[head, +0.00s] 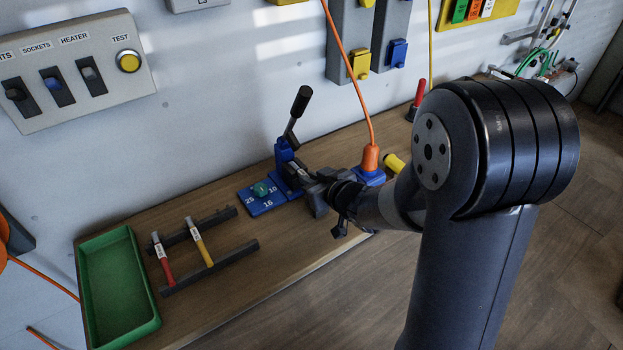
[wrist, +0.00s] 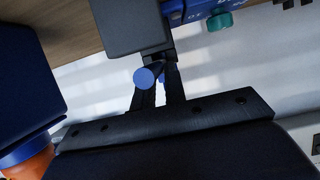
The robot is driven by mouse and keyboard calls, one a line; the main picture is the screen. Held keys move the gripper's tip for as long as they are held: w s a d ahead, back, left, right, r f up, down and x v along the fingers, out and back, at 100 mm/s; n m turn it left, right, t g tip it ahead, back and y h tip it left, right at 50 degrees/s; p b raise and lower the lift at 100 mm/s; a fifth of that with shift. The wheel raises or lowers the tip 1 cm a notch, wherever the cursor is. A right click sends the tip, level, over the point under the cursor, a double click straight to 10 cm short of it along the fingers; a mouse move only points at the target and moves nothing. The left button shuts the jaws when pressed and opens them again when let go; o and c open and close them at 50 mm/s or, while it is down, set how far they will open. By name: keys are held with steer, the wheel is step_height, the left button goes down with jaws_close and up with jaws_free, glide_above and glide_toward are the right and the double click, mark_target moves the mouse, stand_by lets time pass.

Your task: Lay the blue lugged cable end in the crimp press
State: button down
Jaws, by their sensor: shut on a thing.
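The blue crimp press (head: 283,160) stands on the bench with its black-knobbed lever (head: 297,107) raised. Its blue plate, marked 25, 10 and 16, carries a green knob (head: 262,189), which also shows in the wrist view (wrist: 219,21). My gripper (head: 318,188) is right beside the press, on its right. In the wrist view my gripper (wrist: 160,62) is shut on the blue cable end (wrist: 144,77), seen nearly end-on.
A rack (head: 208,268) holds a red cable piece (head: 162,258) and a yellow one (head: 199,242). A green tray (head: 122,340) stands at the bench's left end. An orange plug (head: 370,157) with its cord stands close right of my gripper. A switch panel (head: 72,70) is on the wall.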

steer(key=shift+f+b, duration=0.45)
steer(key=shift+f, duration=0.05)
steer(key=c, duration=1.4)
jaws_free()
steer(key=shift+o, duration=0.2)
steer(key=p+v, duration=0.1)
steer(key=v, duration=1)
steer(key=shift+p, duration=0.35)
